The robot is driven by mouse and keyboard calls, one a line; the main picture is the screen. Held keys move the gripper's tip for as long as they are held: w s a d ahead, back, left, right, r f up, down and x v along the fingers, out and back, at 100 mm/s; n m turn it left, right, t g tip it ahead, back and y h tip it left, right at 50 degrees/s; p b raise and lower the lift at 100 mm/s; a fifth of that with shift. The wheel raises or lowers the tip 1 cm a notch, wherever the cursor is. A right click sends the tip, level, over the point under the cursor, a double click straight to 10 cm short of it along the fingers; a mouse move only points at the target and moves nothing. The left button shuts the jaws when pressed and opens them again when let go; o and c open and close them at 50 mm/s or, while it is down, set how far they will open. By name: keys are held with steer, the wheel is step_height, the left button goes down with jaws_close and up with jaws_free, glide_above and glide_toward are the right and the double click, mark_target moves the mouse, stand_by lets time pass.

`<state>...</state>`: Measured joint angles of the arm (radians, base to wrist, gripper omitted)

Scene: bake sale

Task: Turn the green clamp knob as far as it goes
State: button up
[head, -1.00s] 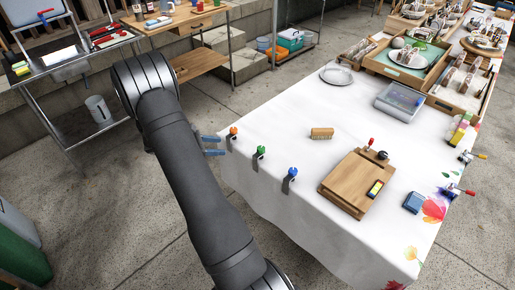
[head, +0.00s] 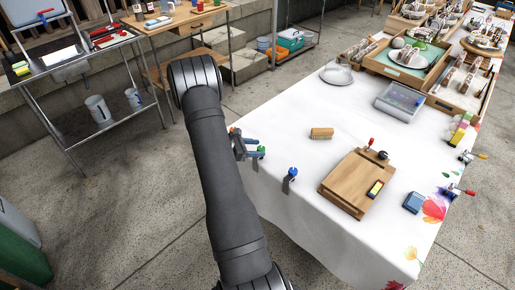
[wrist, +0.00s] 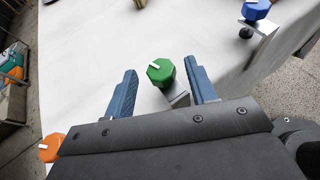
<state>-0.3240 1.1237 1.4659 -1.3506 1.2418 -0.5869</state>
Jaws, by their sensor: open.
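The green clamp knob (wrist: 161,72) is an eight-sided knob with a white mark, on a grey metal clamp at the table edge. In the wrist view it sits between the two blue fingers of my gripper (wrist: 163,92), with a gap on each side. In the head view my gripper (head: 254,147) is at the table's left edge, and the green knob (head: 261,149) shows beside its fingertips. The gripper is open and holds nothing.
The orange knob (wrist: 50,148) is at lower left in the wrist view, partly covered by my gripper body. The blue knob (head: 292,172) is on its own clamp to the right along the edge. A brush (head: 321,133) and wooden board (head: 356,184) lie on the white tablecloth (head: 300,105).

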steer(key=shift+w+d+f, duration=0.15)
steer(key=shift+d+f, duration=0.1)
steer(key=shift+d, duration=0.25)
steer(key=c, duration=1)
steer(key=shift+w+m+g, duration=0.1)
steer(key=shift+m+g, duration=0.2)
steer(key=m+g, duration=0.1)
steer(key=g, duration=0.1)
steer(key=m+g, duration=0.4)
steer(key=shift+w, duration=0.35)
steer(key=m+g, duration=0.1)
steer(key=m+g+y, duration=0.1)
steer(key=m+g, duration=0.1)
steer(key=m+g+y, duration=0.1)
steer(key=m+g, duration=0.1)
steer(key=shift+w, duration=0.25)
steer(key=shift+m+g, duration=0.3)
steer(key=shift+g, duration=0.2)
